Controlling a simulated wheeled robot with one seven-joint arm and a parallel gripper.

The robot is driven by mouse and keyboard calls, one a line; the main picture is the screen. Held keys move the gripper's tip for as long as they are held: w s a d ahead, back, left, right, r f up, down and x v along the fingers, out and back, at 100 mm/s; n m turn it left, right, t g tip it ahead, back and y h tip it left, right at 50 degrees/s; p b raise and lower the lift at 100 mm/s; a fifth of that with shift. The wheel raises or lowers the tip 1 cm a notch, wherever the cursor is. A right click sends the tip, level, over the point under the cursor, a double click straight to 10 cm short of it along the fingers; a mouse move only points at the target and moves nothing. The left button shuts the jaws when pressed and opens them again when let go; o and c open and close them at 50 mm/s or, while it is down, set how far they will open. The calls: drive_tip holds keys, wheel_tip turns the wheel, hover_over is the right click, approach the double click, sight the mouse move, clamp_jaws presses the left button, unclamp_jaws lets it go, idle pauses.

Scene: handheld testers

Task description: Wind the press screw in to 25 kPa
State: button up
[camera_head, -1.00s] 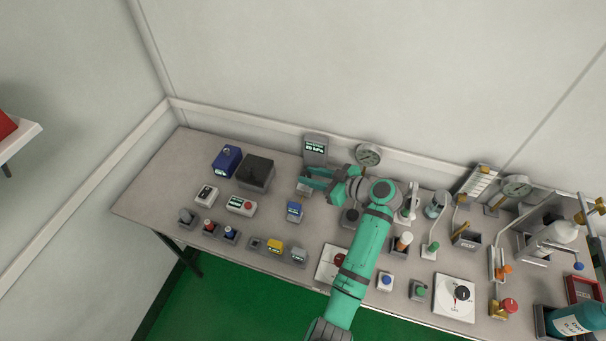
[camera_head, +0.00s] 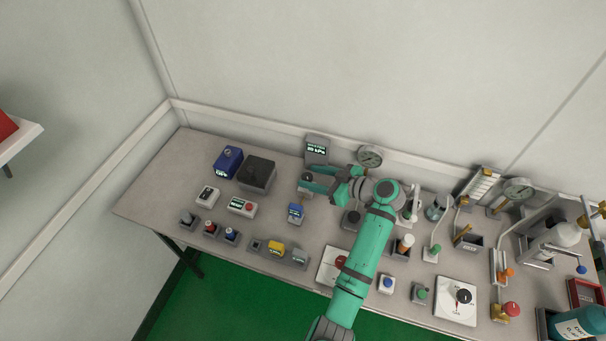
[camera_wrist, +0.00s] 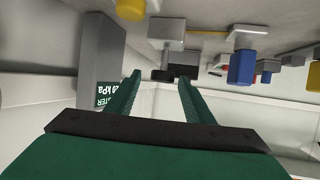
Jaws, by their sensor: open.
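A grey display post (camera_head: 317,150) stands at the back of the bench, with a lit kPa reading that looks like 20. The post also shows upside down in the wrist view (camera_wrist: 101,60). In front of it is a small grey block with a dark knob, apparently the press screw (camera_head: 307,178). My gripper (camera_head: 304,178) reaches in from the right, with its fingers open on either side of the knob. In the wrist view the green fingers (camera_wrist: 160,78) are apart, and the knob shows between their tips. I cannot tell whether a finger touches it.
A black box (camera_head: 257,173) and a blue box (camera_head: 228,161) stand to the left. A small blue-topped device (camera_head: 295,213) is in front of the gripper. A round gauge (camera_head: 369,157) stands behind my arm. Several other devices crowd the right side. The bench's left end is clear.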

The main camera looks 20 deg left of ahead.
drive_tip(key=v, duration=0.9)
drive_tip(key=shift+s+d+r, duration=0.25)
drive_tip(key=shift+d, duration=0.1)
drive_tip(key=shift+f, duration=0.1)
